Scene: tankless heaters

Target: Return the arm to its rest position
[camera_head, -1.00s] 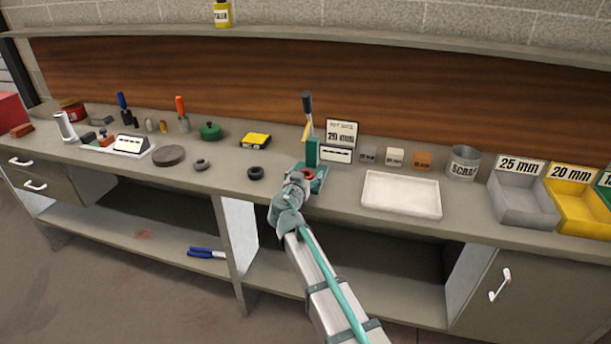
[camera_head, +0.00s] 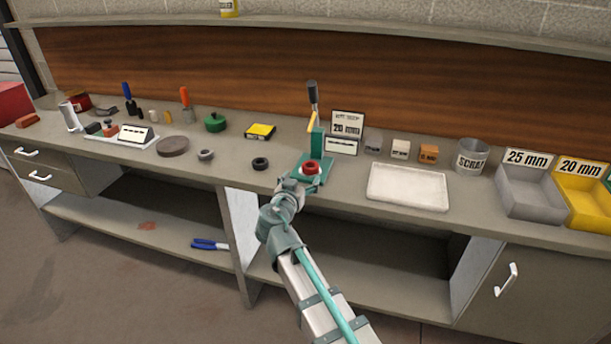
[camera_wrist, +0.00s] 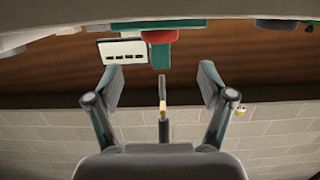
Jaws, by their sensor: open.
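My arm (camera_head: 300,270) reaches up from the bottom of the head view to the front edge of the bench. Its gripper end shows there (camera_head: 292,190), just in front of the green press with the red ring. In the wrist view my gripper (camera_wrist: 162,82) is open, its two fingers spread wide with nothing between them. The green press (camera_head: 318,146) stands upright on the bench with its black-handled lever raised. A red ring (camera_head: 311,167) sits on its base. In the wrist view the press (camera_wrist: 160,50) appears upside down beyond the fingers.
A white tray (camera_head: 408,187) lies right of the press. A scrap can (camera_head: 471,157), a grey 25 mm bin (camera_head: 530,196) and a yellow 20 mm bin (camera_head: 585,204) stand farther right. A black ring (camera_head: 260,163) and a yellow box (camera_head: 260,131) lie to the left.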

